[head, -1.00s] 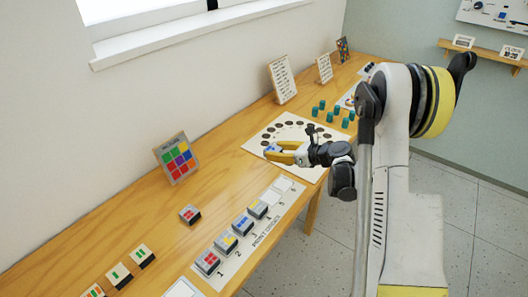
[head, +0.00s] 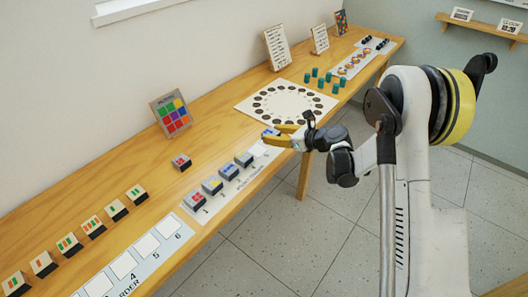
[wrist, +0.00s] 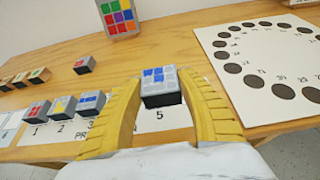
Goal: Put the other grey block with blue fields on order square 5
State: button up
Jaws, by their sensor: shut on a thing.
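My gripper (head: 275,135) is shut on a grey block with blue fields (wrist: 160,88), which is level between the yellow fingers. The block also shows in the head view (head: 270,131). In the wrist view it appears over the strip's white area, just behind the printed 5 of order square 5 (wrist: 174,117); I cannot tell whether it touches. Another grey block with blue fields (wrist: 92,102) sits on square 3 of the print-order strip (head: 225,196). In the head view a grey block (head: 244,158) sits on square 4; the left finger hides it in the wrist view.
A colour pattern board (head: 170,113) stands near the wall. A card with dark circles (head: 248,104) lies beyond my gripper.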

jog(key=b, duration=0.2)
send_over(260, 152)
notch_tip(260, 152, down, 3)
jog(key=shift+w+a+f, duration=0.1)
jog(key=shift+w+f, duration=0.05)
jog(key=shift+f+b, duration=0.8)
jog(key=shift+f, duration=1.15)
jog(key=shift+f, duration=0.15)
jog(key=o, duration=0.8)
jog(key=shift+o, duration=0.2)
